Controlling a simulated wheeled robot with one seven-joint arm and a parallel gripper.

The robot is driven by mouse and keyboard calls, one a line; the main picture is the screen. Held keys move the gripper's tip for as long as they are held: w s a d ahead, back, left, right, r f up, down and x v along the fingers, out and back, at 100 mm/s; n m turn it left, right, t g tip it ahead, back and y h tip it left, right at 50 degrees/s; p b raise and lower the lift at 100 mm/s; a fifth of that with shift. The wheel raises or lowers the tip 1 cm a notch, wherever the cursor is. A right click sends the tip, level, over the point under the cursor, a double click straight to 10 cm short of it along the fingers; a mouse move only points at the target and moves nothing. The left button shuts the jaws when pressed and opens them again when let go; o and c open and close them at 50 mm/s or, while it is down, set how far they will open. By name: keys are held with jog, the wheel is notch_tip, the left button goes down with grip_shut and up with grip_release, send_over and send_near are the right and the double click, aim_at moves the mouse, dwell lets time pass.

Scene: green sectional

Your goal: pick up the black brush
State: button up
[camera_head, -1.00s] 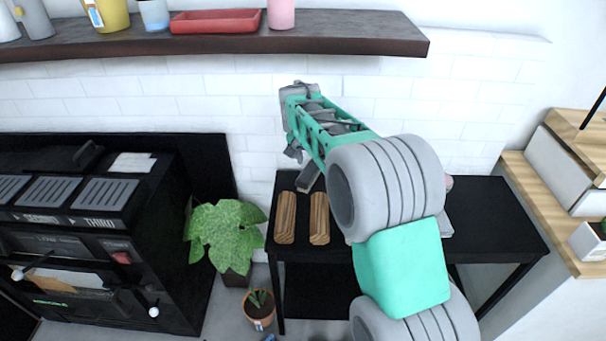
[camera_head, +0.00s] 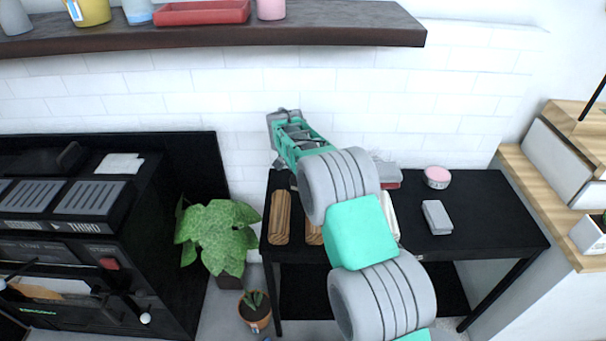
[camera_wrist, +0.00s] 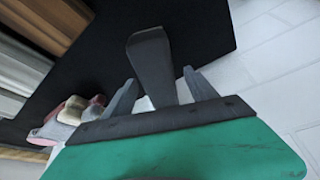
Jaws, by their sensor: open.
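In the wrist view, my gripper (camera_wrist: 160,80) is open, with one finger on each side of a dark grey, paddle-shaped piece (camera_wrist: 150,58). This piece looks like part of the black brush, seen against the black table (camera_wrist: 205,30); I cannot tell whether the fingers touch it. In the head view, my gripper (camera_head: 280,163) points down at the back left of the table (camera_head: 490,215). My arm hides much of the tabletop there, and I cannot make out the brush clearly.
Wooden blocks (camera_head: 281,217) lie at the table's left end. A pink-topped round tin (camera_head: 437,177) and a grey block (camera_head: 437,217) lie on the right. A shelf (camera_head: 330,28) hangs above, against the tiled wall. A leafy plant (camera_head: 217,235) stands left of the table.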

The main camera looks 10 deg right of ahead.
jog(key=shift+f, duration=0.25)
dwell(0.4)
grip_shut()
dwell(0.6)
